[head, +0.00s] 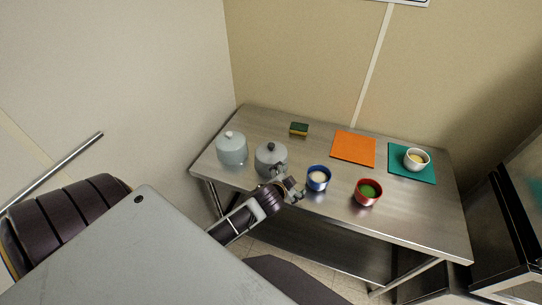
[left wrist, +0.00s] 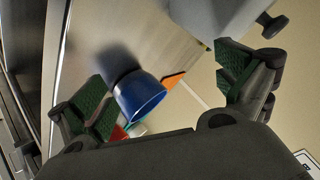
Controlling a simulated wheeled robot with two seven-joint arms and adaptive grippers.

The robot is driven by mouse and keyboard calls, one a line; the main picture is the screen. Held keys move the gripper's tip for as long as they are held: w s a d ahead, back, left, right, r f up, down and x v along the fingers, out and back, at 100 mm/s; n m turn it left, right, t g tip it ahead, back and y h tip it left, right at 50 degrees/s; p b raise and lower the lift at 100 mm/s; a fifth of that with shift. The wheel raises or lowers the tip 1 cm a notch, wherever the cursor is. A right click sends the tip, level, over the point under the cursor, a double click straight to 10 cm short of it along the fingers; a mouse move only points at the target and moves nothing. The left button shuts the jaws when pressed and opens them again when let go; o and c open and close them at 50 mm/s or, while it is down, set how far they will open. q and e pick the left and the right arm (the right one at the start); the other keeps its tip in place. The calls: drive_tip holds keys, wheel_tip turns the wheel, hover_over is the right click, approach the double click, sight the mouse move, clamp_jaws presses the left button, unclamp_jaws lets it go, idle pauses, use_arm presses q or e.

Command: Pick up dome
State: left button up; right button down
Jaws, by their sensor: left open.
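Two grey domes stand on the steel table. One dome (head: 265,158) has a black knob, and its lower right is partly hidden by my left gripper (head: 291,187). The other dome (head: 231,150) has a white knob and stands to its left. My left gripper is open and empty, just in front of and to the right of the black-knobbed dome. In the left wrist view, the black-knobbed dome (left wrist: 215,18) shows at the top, beyond one jaw. A blue bowl (left wrist: 138,98) shows beyond the gap between the jaws. My right gripper is not in view.
On the table (head: 415,218), the blue bowl (head: 318,180) stands close to my left gripper. A red bowl (head: 367,194) is further right. A sponge (head: 299,129), an orange mat (head: 353,149) and a teal mat (head: 398,171) bearing a white bowl (head: 416,161) lie behind.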

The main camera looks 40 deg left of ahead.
use_arm(q)
drive_tip(key=w+d+r+m+t+h, duration=0.2)
drive_tip(key=w+r+m+t, duration=0.25)
drive_tip(key=r, duration=0.35)
drive_tip(key=w+d+r+m+t+h, duration=0.1)
drive_tip(key=w+r+m+t+h, duration=0.15)
drive_tip(key=w+r+m, duration=0.4)
drive_tip(key=s+d+r+m+g+h, duration=0.3)
drive_tip(key=d+r+m+g+h, duration=0.5)
drive_tip(key=m+h, duration=0.65)
drive_tip(key=s+a+f+m+g+y, duration=0.2)
drive_tip(key=a+f+m+g+y, duration=0.35)
drive_tip(key=a+m+y, duration=0.4)
drive_tip(key=s+a+m+g+y, duration=0.1)
drive_tip(key=a+y, duration=0.5)
drive_tip(key=a, duration=1.1)
drive_tip(key=shift+s+r+m+g, duration=0.2)
drive_tip(key=shift+m+g, duration=0.1)
drive_tip(key=shift+g, duration=0.05)
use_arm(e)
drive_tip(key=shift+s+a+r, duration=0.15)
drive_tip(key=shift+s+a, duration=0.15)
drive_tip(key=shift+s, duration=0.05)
